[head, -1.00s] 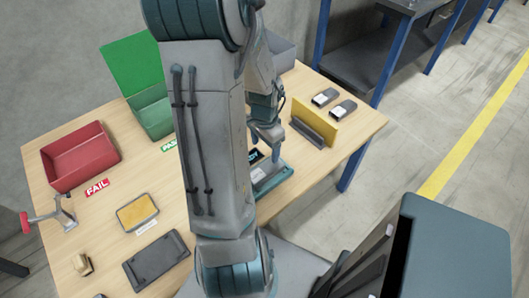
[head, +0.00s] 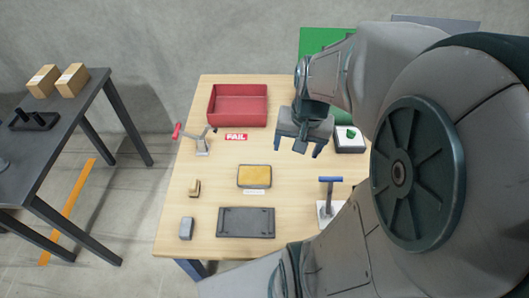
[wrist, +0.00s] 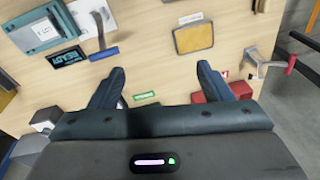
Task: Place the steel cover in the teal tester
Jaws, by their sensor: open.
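My gripper (head: 308,148) is open and empty above the back of the table, right of the FAIL label. Its two fingers also show spread apart in the wrist view (wrist: 161,70). The teal tester (wrist: 27,43) is at the upper left of the wrist view, beside a dark READY display (wrist: 68,57). A pale grey piece (wrist: 45,30) shows on the tester. I cannot tell whether it is the steel cover or part of the tester. My arm hides the tester in the head view. I cannot identify a steel cover elsewhere.
A red bin (head: 238,90), a green bin (head: 318,42) and a white box with a green button (head: 350,146) surround my gripper. A blue-handled stand (head: 330,182), a yellow pad (head: 254,176), a dark tray (head: 245,236) and a red-handled clamp (head: 202,146) stand on the table.

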